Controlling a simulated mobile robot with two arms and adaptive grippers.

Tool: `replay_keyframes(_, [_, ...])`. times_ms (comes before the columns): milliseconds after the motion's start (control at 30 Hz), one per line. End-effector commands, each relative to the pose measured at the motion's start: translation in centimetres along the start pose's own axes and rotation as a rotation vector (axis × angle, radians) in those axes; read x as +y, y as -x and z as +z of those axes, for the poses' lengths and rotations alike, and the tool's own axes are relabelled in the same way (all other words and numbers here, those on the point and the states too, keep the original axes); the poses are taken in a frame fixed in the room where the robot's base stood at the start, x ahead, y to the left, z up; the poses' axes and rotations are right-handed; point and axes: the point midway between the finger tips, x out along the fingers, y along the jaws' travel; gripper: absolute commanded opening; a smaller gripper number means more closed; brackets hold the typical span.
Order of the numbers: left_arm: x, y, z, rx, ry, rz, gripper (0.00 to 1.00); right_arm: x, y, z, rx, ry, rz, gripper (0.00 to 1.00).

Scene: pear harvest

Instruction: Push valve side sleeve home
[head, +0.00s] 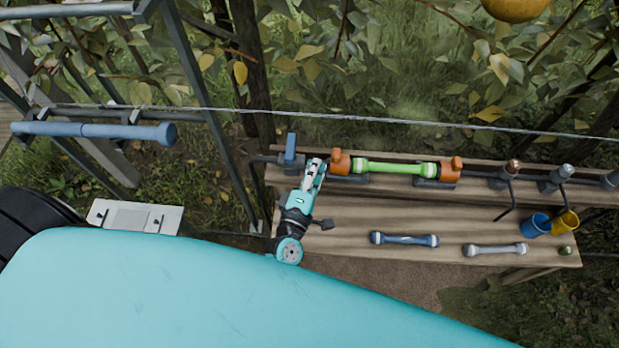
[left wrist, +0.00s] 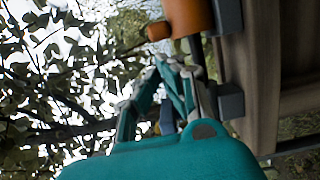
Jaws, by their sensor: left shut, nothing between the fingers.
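The orange valve side sleeve (head: 340,161) sits at the left end of the green pipe piece (head: 395,168). I cannot tell whether a small gap remains between them. A blue valve (head: 291,156) stands further left on the line. My left gripper (head: 315,168) is shut and empty, between the valve and the sleeve, close to the sleeve's left side. In the left wrist view the sleeve (left wrist: 188,14) is just above the closed fingers (left wrist: 178,68); contact is unclear. Another orange sleeve (head: 452,168) is at the green piece's right end. My right gripper is not in view.
On the lower bench board (head: 345,215) lie a blue pipe piece (head: 405,239) and a grey one (head: 495,249). A blue cup (head: 536,225) and a yellow cup (head: 566,222) stand at the right. A wire (head: 400,120) crosses behind the line.

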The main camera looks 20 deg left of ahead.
Motion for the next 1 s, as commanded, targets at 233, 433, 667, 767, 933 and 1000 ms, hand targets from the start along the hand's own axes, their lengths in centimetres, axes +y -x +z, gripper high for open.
replay_keyframes(233, [0.0, -3.0, 0.1, -0.001, -0.002, -0.001, 0.00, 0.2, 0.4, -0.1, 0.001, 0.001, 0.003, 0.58])
replay_keyframes(433, [-0.1, -3.4, 0.0, -0.001, -0.002, -0.001, 0.00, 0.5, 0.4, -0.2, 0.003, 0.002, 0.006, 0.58])
replay_keyframes(667, [-0.1, -3.4, 0.2, -0.001, -0.001, -0.001, 0.00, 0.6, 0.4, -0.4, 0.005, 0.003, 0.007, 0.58])
replay_keyframes(767, [-0.1, -3.8, 1.4, -0.001, 0.001, -0.001, 0.00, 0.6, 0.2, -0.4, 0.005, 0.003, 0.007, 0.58])
replay_keyframes(933, [-0.1, -4.4, 3.9, -0.001, 0.001, -0.001, 0.00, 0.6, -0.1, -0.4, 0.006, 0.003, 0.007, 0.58])
replay_keyframes(1000, [-0.1, -4.5, 4.3, -0.002, -0.002, -0.001, 0.00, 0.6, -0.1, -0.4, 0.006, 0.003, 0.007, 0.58])
